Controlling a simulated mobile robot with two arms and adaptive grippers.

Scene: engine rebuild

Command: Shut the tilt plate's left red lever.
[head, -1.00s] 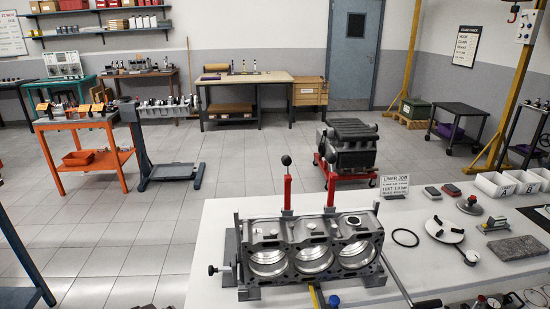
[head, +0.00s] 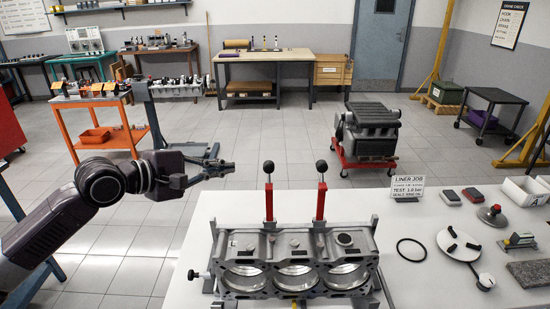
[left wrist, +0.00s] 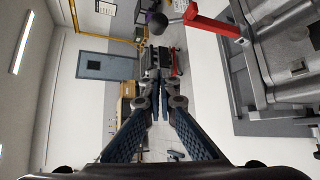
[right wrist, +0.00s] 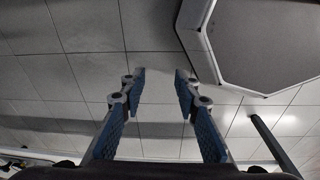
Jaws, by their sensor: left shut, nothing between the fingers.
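The engine block (head: 296,254) sits on its tilt plate on the bench. The left red lever (head: 269,203) stands upright behind the block, with a black ball knob (head: 268,167) on top. The right red lever (head: 321,204) also stands upright. My left gripper (head: 230,169) is shut and empty, level with the left knob and a short way left of it, not touching. In the left wrist view a red lever (left wrist: 212,25) and its knob lie beyond the shut fingertips (left wrist: 159,112), up and right. My right gripper (right wrist: 160,76) is open and empty above the floor.
The white bench top (head: 415,285) holds a black ring (head: 411,250), a round plate (head: 459,245), a grey block (head: 530,273) and the liner job card (head: 407,187). An engine on a red stand (head: 368,135) is on the floor behind. Clear floor lies left of the bench.

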